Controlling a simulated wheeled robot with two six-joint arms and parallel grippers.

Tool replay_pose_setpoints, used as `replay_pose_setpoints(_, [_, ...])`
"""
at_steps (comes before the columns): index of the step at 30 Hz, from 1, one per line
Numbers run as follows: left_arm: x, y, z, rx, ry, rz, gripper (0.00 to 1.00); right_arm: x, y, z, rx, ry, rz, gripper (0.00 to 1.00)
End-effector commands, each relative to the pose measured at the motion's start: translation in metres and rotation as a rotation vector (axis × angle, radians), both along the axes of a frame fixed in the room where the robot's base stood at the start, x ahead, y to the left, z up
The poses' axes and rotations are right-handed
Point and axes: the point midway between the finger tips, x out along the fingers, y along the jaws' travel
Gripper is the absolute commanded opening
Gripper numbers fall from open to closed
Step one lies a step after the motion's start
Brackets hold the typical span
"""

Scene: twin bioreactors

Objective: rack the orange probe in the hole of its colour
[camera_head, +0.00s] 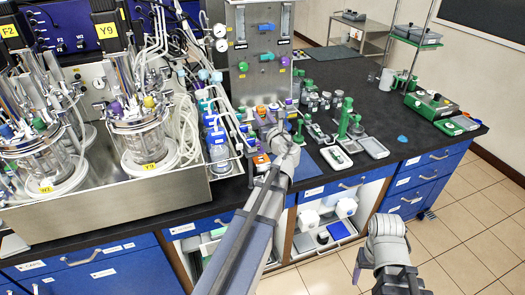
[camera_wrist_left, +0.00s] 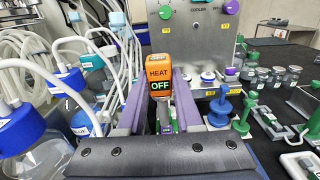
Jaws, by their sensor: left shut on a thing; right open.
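My left gripper (camera_head: 270,132) reaches over the bench to the front of the steel control panel. My right gripper (camera_head: 364,270) is low in front of the cabinets, open and empty, with a purple finger showing.
The steel panel (camera_wrist_left: 205,40) with knobs stands just behind the left gripper. Blue-capped bottles (camera_wrist_left: 87,122) and tubing crowd its left. Green and blue stands (camera_wrist_left: 219,105) and small jars (camera_wrist_left: 272,75) are on its right. Two bioreactor vessels (camera_head: 140,140) stand in a steel tray.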

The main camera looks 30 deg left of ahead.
Motion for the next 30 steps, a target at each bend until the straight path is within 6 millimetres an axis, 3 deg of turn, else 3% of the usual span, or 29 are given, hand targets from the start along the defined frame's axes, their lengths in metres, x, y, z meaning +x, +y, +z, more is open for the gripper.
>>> replay_pose_setpoints(1, [0.000, 0.000, -0.025, 0.000, 0.000, 0.000, 0.00, 0.000, 0.000, -0.025, 0.000, 0.000, 0.000, 0.69])
replay_pose_setpoints(10, [0.000, 0.000, -0.088, 0.000, 0.000, 0.000, 0.00, 0.000, 0.000, -0.088, 0.000, 0.000, 0.000, 0.69])
replay_pose_setpoints(15, [0.000, 0.000, -0.101, 0.000, 0.000, 0.000, 0.00, 0.000, 0.000, -0.101, 0.000, 0.000, 0.000, 0.69])
replay_pose_setpoints(30, [0.000, 0.000, -0.111, 0.000, 0.000, 0.000, 0.00, 0.000, 0.000, -0.111, 0.000, 0.000, 0.001, 0.69])
